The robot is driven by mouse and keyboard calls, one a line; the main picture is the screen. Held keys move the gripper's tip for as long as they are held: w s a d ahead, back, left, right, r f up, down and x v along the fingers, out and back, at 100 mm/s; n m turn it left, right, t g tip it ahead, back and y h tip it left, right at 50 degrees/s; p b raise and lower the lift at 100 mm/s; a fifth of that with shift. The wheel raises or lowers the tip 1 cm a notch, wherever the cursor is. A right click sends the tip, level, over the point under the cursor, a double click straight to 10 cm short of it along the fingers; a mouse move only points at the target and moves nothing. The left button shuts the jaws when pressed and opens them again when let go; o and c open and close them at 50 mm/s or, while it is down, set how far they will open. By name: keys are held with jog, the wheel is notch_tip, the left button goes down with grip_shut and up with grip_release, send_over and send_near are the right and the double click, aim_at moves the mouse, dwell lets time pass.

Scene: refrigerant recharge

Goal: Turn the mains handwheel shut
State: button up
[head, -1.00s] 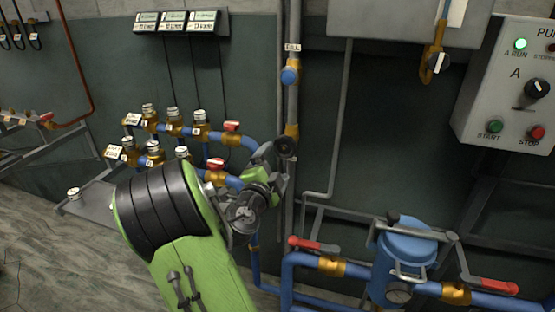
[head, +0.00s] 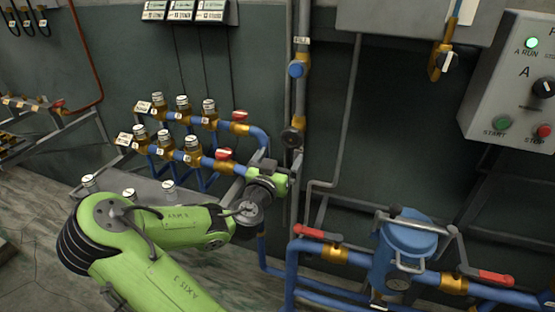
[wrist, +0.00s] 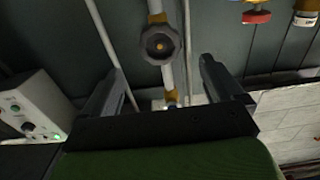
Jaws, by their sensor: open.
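The dark round handwheel (head: 291,137) sits on a brass fitting on the vertical grey pipe, right of the valve manifold. It also shows in the wrist view (wrist: 160,45), face on, with a small brass centre. My gripper (wrist: 163,62) is open and empty. Its two fingers stand left and right of the handwheel in the picture, with clear space on both sides; I see no contact. In the head view my gripper (head: 293,168) is just below the handwheel, partly hidden behind my green wrist.
A blue knob (head: 296,69) is higher on the same pipe. The manifold (head: 180,140) with red-handled valves stands close to the left of my wrist. A blue filter vessel (head: 405,250) with red levers is at lower right. A pump control box (head: 512,85) hangs at far right.

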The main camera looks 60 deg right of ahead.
jog(key=d+p, duration=0.1)
jog(key=d, duration=0.1)
jog(key=d+p, duration=0.2)
jog(key=d, duration=0.1)
jog(key=w+d+p, duration=0.1)
jog(key=d, duration=0.2)
jog(key=shift+w+r+p, duration=0.1)
jog(key=shift+p, duration=0.2)
jog(key=shift+c, duration=0.2)
jog(key=shift+a, duration=0.1)
jog(key=c, duration=1)
jog(key=shift+f+b, duration=0.2)
jog(key=shift+b, duration=0.2)
jog(key=shift+m+b, duration=0.5)
jog(key=shift+b, duration=0.35)
jog(key=o, duration=1)
jog(key=shift+r, duration=0.1)
jog(key=shift+o, duration=0.2)
jog(key=shift+a, duration=0.1)
jog(key=b, duration=0.4)
send_near(290, 141)
jog(key=shift+w+d+r, duration=0.1)
jog(key=shift+d, duration=0.6)
